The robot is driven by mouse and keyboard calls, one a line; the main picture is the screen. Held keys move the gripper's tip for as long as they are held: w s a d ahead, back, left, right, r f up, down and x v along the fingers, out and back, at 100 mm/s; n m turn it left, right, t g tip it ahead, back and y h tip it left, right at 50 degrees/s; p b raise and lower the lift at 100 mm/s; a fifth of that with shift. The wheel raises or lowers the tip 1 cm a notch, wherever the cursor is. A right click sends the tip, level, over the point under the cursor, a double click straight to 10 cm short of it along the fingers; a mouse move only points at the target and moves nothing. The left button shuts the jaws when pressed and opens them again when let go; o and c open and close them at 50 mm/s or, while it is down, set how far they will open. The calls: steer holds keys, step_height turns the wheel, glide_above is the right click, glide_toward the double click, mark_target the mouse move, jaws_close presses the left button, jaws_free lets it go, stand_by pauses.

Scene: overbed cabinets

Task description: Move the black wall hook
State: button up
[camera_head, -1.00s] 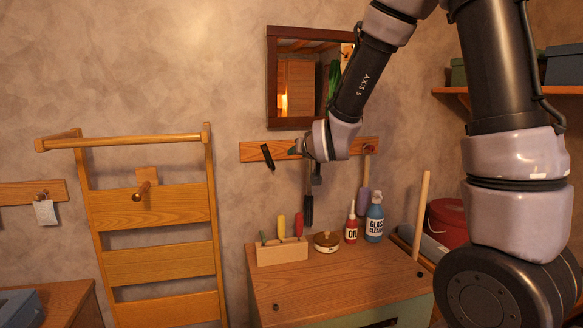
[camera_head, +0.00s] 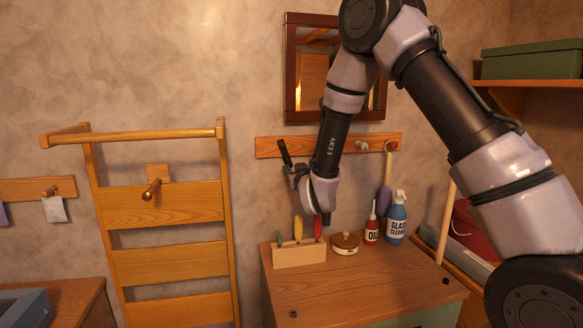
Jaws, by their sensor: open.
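The black wall hook (camera_head: 284,152) is a slim, dark, tilted piece on the wooden wall rail (camera_head: 268,147), near its left end. My gripper (camera_head: 291,172) reaches in from the right, with its dark fingertips at the lower end of the hook. The gripper is open. The fingers are small and overlap the hook's lower end in this view, so I cannot tell whether they touch it or stand around it.
Below is a wooden cabinet top (camera_head: 350,286) with a tool block (camera_head: 299,256), a round tin (camera_head: 345,243), an oil bottle (camera_head: 371,228) and a glass cleaner bottle (camera_head: 397,218). A mirror (camera_head: 291,70) hangs above the rail. A wooden ladder rack (camera_head: 165,203) stands left.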

mark_target(286, 154)
steer(key=shift+x, duration=1.75)
jaws_close()
